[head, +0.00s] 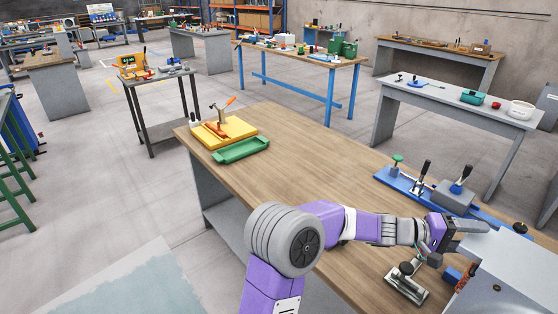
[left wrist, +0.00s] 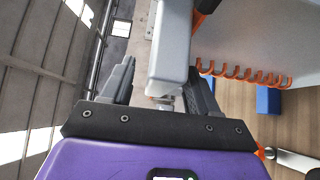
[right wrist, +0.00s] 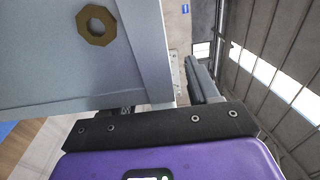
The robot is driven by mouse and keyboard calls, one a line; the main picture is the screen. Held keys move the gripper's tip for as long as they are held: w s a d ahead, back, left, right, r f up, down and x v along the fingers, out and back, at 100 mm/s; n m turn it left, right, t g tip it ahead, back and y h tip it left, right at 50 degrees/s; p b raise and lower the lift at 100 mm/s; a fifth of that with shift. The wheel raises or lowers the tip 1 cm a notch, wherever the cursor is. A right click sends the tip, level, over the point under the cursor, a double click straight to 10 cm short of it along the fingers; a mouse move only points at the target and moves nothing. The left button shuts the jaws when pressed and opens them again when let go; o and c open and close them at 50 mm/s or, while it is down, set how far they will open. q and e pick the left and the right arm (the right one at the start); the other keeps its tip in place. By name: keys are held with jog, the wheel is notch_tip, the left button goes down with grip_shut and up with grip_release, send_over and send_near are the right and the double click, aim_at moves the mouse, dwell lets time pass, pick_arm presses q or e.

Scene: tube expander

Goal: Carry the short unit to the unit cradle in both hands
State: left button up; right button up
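The short unit, as I take it, is the large grey box (head: 510,268) at the right edge of the bench in the head view, with orange bends on its side. The left wrist view shows its grey projecting bar (left wrist: 171,50) and orange loops (left wrist: 243,73). My left gripper (head: 452,228) is open, its fingers (left wrist: 162,80) on either side of the bar, a gap showing on one side. In the right wrist view a grey panel (right wrist: 60,65) runs between the fingers of my open right gripper (right wrist: 160,95); one finger is mostly hidden. I cannot tell which fixture is the cradle.
A blue fixture (head: 400,182) with black levers and grey blocks stands at the bench's right back. A metal clamp (head: 406,282) sits in front of it. A yellow tray (head: 222,131) and green tray (head: 241,150) are at the far left end. The bench middle (head: 300,160) is clear.

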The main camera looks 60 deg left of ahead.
pick_arm(q)
jog(key=o, duration=0.6)
jog(key=shift+f, duration=0.4)
pick_arm(e)
jog(key=shift+o, duration=1.1)
jog(key=shift+f, duration=0.45)
pick_arm(q)
jog(key=shift+r, duration=0.15)
pick_arm(e)
jog(key=o, duration=0.4)
jog(key=shift+r, duration=0.15)
jog(key=shift+c, duration=0.2)
pick_arm(q)
jog(key=shift+r, duration=0.1)
pick_arm(e)
jog(key=shift+r, duration=0.1)
pick_arm(q)
jog(key=shift+r, duration=0.1)
pick_arm(e)
jog(key=shift+r, duration=0.1)
